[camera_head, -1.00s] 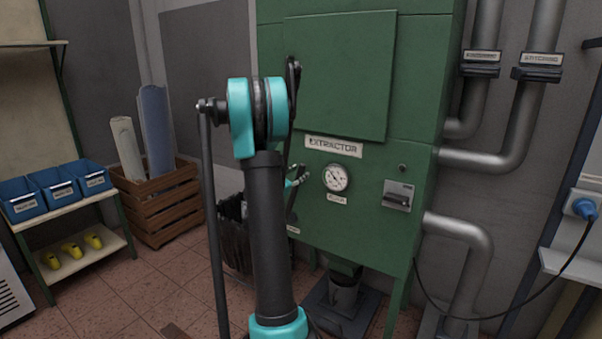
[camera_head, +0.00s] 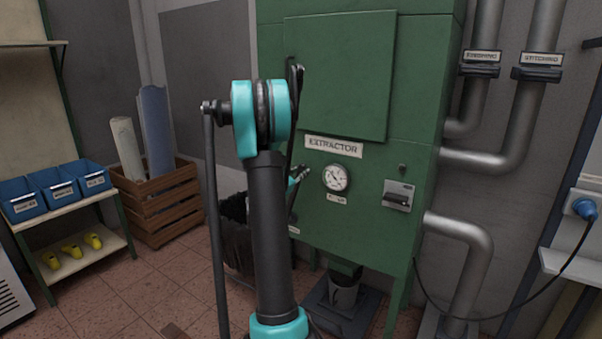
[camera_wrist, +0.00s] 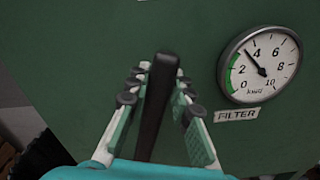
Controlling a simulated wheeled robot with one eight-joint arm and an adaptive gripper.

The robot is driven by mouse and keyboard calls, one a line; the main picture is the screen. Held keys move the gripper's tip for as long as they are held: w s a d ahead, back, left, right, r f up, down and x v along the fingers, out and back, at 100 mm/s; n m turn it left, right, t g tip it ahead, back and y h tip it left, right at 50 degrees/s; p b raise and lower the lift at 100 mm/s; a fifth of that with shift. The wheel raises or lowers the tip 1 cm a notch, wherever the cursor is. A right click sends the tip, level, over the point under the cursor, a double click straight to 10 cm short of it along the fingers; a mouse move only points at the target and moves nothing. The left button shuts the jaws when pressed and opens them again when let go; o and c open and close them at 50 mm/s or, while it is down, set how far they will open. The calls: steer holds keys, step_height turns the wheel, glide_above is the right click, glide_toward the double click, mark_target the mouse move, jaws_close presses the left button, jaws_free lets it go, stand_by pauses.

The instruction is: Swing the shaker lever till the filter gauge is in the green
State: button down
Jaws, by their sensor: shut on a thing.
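The dark shaker lever (camera_wrist: 158,100) stands between my gripper's fingers in the wrist view. My gripper (camera_wrist: 161,88) is shut on it, with a finger on each side. In the head view my gripper (camera_head: 300,178) is small and partly hidden behind my arm, left of the gauge. The filter gauge (camera_wrist: 261,68) is a round white dial with a green band at its low end. Its needle points up and left, between 2 and 4, just past the upper end of the green. The gauge also shows in the head view (camera_head: 336,179); its needle is too small to read there.
The green extractor cabinet (camera_head: 345,230) fills the middle, with a switch box (camera_head: 398,195) right of the gauge. Metal pipes (camera_head: 470,235) run at the right. A wooden crate (camera_head: 160,205) and a shelf with blue bins (camera_head: 55,188) stand at the left.

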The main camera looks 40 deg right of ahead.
steer(key=shift+w+a+r+n, duration=0.15)
steer(key=shift+w+a+n, duration=0.15)
steer(key=shift+w, duration=0.2)
steer(key=w+a+n, duration=0.3)
steer(key=w, duration=0.4)
steer(key=w+a+n, duration=0.3)
steer(key=w+n, duration=0.1)
steer(key=w, duration=0.4)
steer(key=shift+w+a+f, duration=0.2)
steer(key=shift+w, duration=0.1)
steer(key=c, duration=1.3)
jaws_free()
steer(key=shift+w, duration=0.1)
